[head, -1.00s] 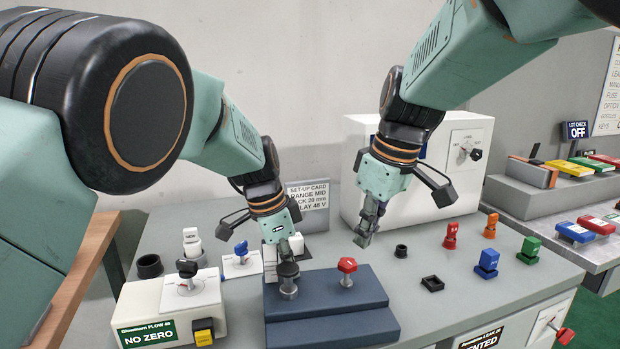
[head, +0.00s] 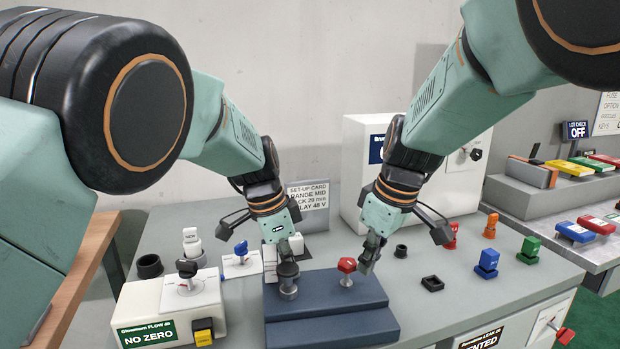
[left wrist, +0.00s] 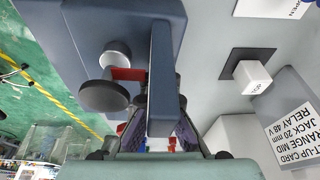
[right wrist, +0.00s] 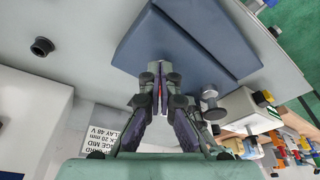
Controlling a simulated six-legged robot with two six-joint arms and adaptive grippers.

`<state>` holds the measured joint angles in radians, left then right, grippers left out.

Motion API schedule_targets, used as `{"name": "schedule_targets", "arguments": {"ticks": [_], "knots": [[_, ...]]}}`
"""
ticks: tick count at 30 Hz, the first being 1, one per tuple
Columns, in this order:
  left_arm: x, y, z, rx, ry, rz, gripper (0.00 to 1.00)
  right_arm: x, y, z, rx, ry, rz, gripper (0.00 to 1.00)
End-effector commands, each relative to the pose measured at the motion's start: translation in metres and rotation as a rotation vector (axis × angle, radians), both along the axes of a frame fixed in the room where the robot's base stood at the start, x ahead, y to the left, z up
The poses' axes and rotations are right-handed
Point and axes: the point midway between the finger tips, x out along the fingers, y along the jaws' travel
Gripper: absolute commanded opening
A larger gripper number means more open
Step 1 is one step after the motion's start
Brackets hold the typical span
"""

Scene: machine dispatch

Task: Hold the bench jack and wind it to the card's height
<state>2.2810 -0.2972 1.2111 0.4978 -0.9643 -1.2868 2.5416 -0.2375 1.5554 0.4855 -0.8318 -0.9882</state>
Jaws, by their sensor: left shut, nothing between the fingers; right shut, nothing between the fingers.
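The blue stepped block (head: 330,328), which I take to be the bench jack, stands at the bench's front with a dark round knob on a grey post (head: 288,291) and a red knob (head: 347,265) on top. My left gripper (head: 284,252) is shut just behind the dark knob; its fingertips are hard to make out. In the left wrist view the block (left wrist: 100,25) partly covers its fingers. My right gripper (head: 367,268) is shut just right of the red knob; in the right wrist view its fingertips (right wrist: 160,72) mostly hide that knob. The set-up card (head: 308,196) reads "JACK 20 mm".
A white box with a lever (head: 150,305) stands left of the block. A larger white machine (head: 465,190) stands behind my right gripper. Black rings and red, orange, green and blue pieces (head: 487,262) stand on the right. Bare bench lies between them.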

Motion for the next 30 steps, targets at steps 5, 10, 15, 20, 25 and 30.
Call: {"name": "schedule_targets", "arguments": {"ticks": [5, 10, 15, 20, 25, 30], "knots": [[-0.0044, 0.001, -0.009, 0.006, 0.018, -0.002, 0.0, 0.0, 0.0, -0.001, 0.0, 0.0, 0.0, 0.0], [-0.0044, 0.001, -0.009, 0.006, 0.018, -0.002, 0.0, 0.0001, 0.0001, -0.0009, 0.0, 0.0, 0.0, 0.0], [-0.0044, 0.001, -0.009, 0.006, 0.018, -0.002, 0.0, 0.0007, 0.0011, -0.0008, 0.0, 0.0, 0.0, 0.0], [-0.0044, 0.001, -0.009, 0.006, 0.018, -0.002, 0.0, 0.0018, 0.0026, -0.0008, 0.0, 0.0, 0.0, 0.0], [-0.0044, 0.001, -0.009, 0.006, 0.018, -0.002, 0.0, 0.0025, 0.004, -0.0008, 0.0, 0.0, 0.0, 0.0], [-0.0044, 0.001, -0.009, 0.006, 0.018, -0.002, 0.0, 0.0033, 0.0055, -0.0008, 0.0, 0.0, 0.0, 0.0]]}}
